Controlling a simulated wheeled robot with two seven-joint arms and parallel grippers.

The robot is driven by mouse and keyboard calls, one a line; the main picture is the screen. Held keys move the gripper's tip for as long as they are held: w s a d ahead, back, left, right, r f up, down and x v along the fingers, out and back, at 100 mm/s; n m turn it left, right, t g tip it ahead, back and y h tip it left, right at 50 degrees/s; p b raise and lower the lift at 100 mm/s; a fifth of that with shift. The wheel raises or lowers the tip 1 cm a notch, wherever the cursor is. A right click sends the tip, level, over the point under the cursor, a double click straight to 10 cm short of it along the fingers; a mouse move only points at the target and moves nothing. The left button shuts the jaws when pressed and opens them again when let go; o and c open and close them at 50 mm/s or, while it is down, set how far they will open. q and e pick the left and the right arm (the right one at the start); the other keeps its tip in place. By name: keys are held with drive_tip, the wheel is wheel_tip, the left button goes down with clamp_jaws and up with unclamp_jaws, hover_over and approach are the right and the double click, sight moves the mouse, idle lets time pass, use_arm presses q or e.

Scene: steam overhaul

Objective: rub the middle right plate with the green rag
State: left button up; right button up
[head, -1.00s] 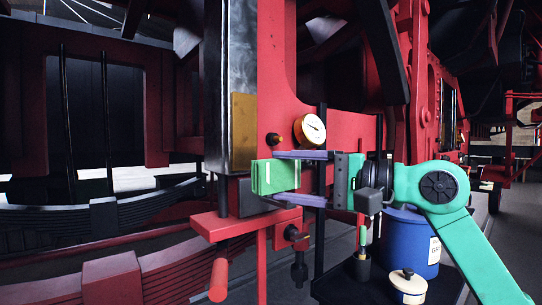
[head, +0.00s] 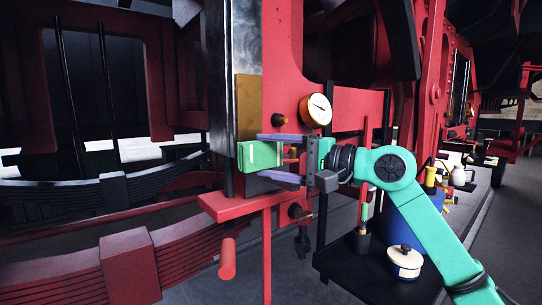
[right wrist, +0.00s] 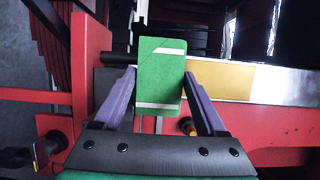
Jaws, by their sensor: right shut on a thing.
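My right gripper (head: 268,156) comes in from the right with its purple fingers shut on the green rag (head: 254,154), a folded green block with a pale stripe. In the right wrist view the rag (right wrist: 161,82) sits between the fingertips (right wrist: 158,78). A brass-coloured plate (head: 248,100) stands upright on the edge of the red frame, just above the rag. In the right wrist view this plate (right wrist: 228,79) lies right beside the rag. Whether rag and plate touch, I cannot tell. No other brass plate is clear, and my left gripper is out of view.
A round pressure gauge (head: 316,110) sticks out of the red frame (head: 283,60) right of the plate. A red bracket (head: 235,204) juts out below the rag.

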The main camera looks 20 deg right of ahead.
drive_tip(key=shift+w+a+p, duration=0.2)
drive_tip(key=shift+w+p, duration=0.15)
drive_tip(key=shift+w, duration=0.1)
drive_tip(key=shift+w+a+p, duration=0.2)
drive_tip(key=shift+w+p, duration=0.15)
drive_tip(key=shift+w, duration=0.1)
drive_tip(key=shift+r, duration=0.1)
wheel_tip(320, 180, up, 4)
drive_tip(key=p, duration=0.3)
drive_tip(key=shift+s, duration=0.1)
wheel_tip(320, 180, down, 4)
drive_tip(key=b, duration=0.3)
